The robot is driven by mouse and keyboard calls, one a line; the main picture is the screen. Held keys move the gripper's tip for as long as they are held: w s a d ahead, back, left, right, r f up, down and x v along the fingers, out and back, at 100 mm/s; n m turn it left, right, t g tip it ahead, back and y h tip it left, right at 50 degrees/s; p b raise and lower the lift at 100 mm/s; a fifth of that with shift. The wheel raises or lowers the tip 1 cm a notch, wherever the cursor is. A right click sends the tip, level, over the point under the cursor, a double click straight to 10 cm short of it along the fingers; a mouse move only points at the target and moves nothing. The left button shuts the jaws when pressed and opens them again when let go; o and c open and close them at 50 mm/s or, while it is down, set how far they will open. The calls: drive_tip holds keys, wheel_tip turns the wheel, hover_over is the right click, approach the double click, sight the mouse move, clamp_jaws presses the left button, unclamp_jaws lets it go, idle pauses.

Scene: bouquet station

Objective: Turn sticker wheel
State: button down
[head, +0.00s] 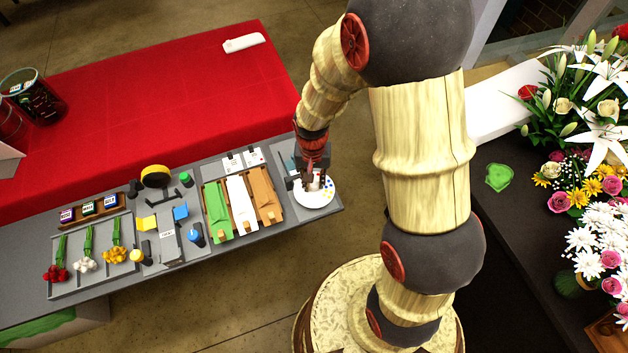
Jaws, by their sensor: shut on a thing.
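The sticker wheel (316,197) is a round white disc with small coloured dots near its rim, at the right end of the grey bench in the head view. My gripper (312,182) reaches down over the wheel and is shut on a part at its middle. The gripper's fingers hide most of the wheel's centre, so the exact grip there is hard to see.
Left of the wheel, a rack (242,206) holds green, white and tan pieces. A tray (72,285) holds red, white and yellow flower bunches. A red-covered table (170,105) lies behind. Flowers (585,190) crowd the dark table at right.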

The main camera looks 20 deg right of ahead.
drive_tip(key=n+p, duration=0.1)
drive_tip(key=n, duration=0.3)
drive_tip(key=shift+r+n+p, duration=0.1)
drive_tip(key=shift+n+p, duration=0.2)
drive_tip(key=shift+n, duration=0.1)
drive_tip(key=n+p, duration=0.1)
drive_tip(key=n, duration=0.3)
drive_tip(key=shift+n, duration=0.3)
drive_tip(key=n+p, duration=0.1)
drive_tip(key=n, duration=0.3)
drive_tip(key=shift+p, duration=0.35)
drive_tip(key=shift+n+p, duration=0.5)
drive_tip(key=shift+n, duration=1.5)
drive_tip(key=c, duration=1.6)
unclamp_jaws()
